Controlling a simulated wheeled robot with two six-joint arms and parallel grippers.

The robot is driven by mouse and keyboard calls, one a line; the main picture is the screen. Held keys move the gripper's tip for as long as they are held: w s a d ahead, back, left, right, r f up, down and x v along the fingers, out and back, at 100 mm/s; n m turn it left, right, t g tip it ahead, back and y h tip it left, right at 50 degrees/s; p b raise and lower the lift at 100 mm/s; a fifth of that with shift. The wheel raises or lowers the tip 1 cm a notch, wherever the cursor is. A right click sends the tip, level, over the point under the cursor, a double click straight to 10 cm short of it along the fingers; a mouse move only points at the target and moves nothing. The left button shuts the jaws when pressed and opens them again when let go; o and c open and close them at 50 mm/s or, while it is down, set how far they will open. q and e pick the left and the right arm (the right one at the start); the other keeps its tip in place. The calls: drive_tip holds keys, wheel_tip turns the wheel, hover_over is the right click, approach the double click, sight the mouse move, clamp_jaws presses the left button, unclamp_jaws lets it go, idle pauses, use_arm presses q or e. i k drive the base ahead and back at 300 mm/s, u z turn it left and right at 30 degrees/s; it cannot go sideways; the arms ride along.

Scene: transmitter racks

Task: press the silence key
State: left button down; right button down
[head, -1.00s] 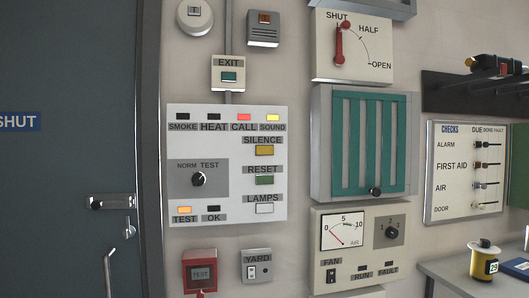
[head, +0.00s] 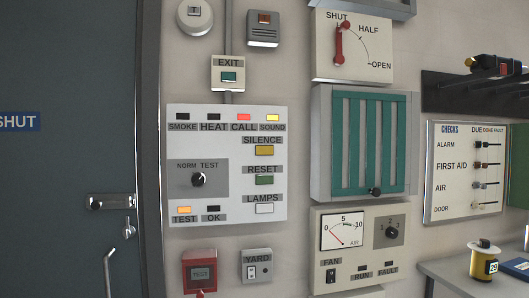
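The silence key (head: 264,150) is a yellow rectangular button under the label SILENCE, on the right side of a white alarm panel (head: 230,211) on the wall. Above it, the CALL lamp (head: 244,117) is lit red and the SOUND lamp (head: 273,117) is lit yellow. The SMOKE and HEAT lamps are dark. The TEST lamp (head: 184,210) is lit orange and the OK lamp is dark. A green RESET key (head: 264,180) and a white LAMPS key (head: 264,208) sit below the silence key. Neither gripper is in view.
A dark door (head: 70,180) with a handle is at left. A red TEST box (head: 200,272) and a YARD switch (head: 256,266) are below the panel. A green louvre (head: 347,145) and a fan panel (head: 342,274) are to its right. A counter is at lower right.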

sight(260, 150)
drive_tip(key=z, duration=0.5)
drive_tip(key=k, duration=1.2)
drive_tip(key=z, duration=0.7)
drive_tip(key=i, duration=1.5)
drive_tip(key=u, duration=1.2)
drive_tip(key=i, duration=0.5)
drive_tip(key=u, duration=0.55)
